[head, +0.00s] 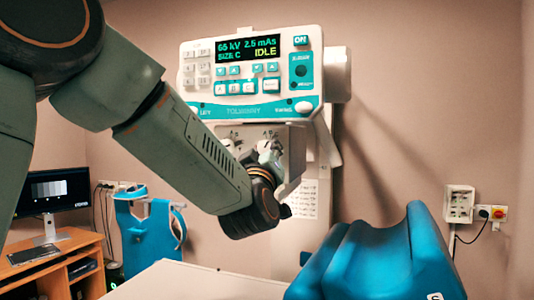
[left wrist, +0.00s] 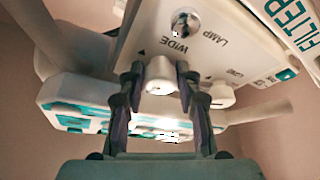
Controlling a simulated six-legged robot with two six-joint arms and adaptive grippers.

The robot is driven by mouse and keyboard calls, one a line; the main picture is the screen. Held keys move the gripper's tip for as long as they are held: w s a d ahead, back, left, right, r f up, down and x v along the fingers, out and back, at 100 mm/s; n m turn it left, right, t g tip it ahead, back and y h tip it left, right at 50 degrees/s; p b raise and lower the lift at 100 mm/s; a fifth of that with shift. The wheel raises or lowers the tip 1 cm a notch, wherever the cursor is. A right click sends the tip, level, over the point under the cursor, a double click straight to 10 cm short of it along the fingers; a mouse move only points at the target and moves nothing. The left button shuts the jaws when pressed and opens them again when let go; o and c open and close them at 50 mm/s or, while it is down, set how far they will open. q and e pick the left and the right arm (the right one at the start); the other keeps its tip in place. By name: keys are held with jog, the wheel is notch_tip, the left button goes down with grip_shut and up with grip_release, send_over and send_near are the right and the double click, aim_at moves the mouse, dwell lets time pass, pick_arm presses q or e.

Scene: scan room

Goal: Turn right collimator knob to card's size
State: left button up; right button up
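The control panel (head: 250,75) reads 65 kV, 2.5 mAs, SIZE C and IDLE. Below it is the white collimator face, partly hidden by my left arm. In the left wrist view, a white collimator knob (left wrist: 160,78) stands between the two fingers of my left gripper (left wrist: 160,72), which appear to press on its sides. A second white knob (left wrist: 221,97) is to its right, free. A WIDE label and a LAMP switch (left wrist: 184,24) are above. A white card (head: 434,296) is on the blue support, its letter cut off. My right gripper is not in view.
A blue padded support (head: 375,262) stands at the lower right, beside a pale tabletop (head: 195,284). A desk with a monitor (head: 52,191) and a blue stand (head: 148,235) are at the left. A wall box (head: 459,203) is at the right.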

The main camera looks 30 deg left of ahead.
pick_arm(q)
jog(key=o, duration=0.5)
jog(key=shift+s+r, duration=0.15)
jog(key=shift+s, duration=0.1)
jog(key=shift+c, duration=0.2)
jog(key=shift+w, duration=0.15)
jog(key=v, duration=0.7)
jog(key=shift+s+d+f, duration=0.15)
jog(key=shift+s+f, duration=0.05)
jog(key=shift+s, duration=0.1)
